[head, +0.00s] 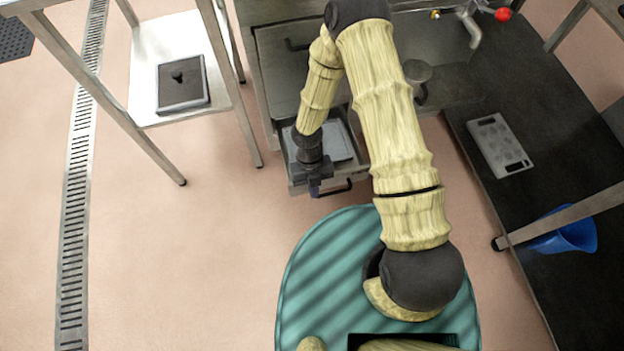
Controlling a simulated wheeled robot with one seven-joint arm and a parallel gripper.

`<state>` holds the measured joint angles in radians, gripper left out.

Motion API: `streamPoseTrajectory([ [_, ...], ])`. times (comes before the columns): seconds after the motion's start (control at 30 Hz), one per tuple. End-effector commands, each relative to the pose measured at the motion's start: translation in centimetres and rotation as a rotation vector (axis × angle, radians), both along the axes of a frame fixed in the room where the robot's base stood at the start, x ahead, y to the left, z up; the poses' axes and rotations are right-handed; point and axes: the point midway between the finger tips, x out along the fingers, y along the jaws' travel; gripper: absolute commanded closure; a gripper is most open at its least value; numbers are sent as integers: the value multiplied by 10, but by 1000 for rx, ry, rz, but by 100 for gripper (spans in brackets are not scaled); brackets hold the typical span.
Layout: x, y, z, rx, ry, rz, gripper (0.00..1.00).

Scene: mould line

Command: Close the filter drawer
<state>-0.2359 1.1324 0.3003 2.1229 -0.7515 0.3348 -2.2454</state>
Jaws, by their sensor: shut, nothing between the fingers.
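The filter drawer (345,162) is a grey metal drawer in the steel unit ahead of me. It stands pulled out toward me, with a pale flat panel inside. Its dark bar handle (337,189) is on the front face, low down. My gripper (315,190) is shut and empty. It points down at the drawer's front edge, left of the handle's middle. I cannot tell whether it touches the front. My arm and wrist hide part of the drawer's inside and front.
A steel stand (148,92) with a dark square block (182,82) is on the left. A blue bucket (568,235) is at right. A floor drain (78,200) runs along the left. The floor left of my base is clear.

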Motion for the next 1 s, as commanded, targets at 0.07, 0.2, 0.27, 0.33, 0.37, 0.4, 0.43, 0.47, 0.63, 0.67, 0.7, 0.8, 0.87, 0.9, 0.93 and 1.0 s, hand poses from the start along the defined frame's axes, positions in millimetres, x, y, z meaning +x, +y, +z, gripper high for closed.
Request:
streamPoseTrajectory([
  [0.07,-5,-1,-18,-2,1,2,100],
  [0.2,17,5,-17,2,-6,-4,100],
  [0.27,24,7,-17,1,-5,-2,100],
  [0.33,29,9,-16,-1,-3,-2,100],
  [0.37,31,9,-16,1,-3,-1,100],
  [0.4,33,10,-15,1,-3,0,100],
  [0.43,34,10,-15,0,-3,1,100],
  [0.47,34,10,-14,0,-2,1,100],
  [0.63,34,10,-14,0,-1,1,100],
  [0.67,34,10,-14,0,-1,1,100],
  [0.7,34,10,-14,0,-1,1,100],
  [0.8,35,11,-13,0,-1,1,100],
  [0.87,37,12,-13,0,-1,1,100],
  [0.9,39,14,-12,0,-1,0,100],
  [0.93,42,15,-12,1,-2,-1,100],
  [1.0,48,19,-11,2,-1,-2,100],
])
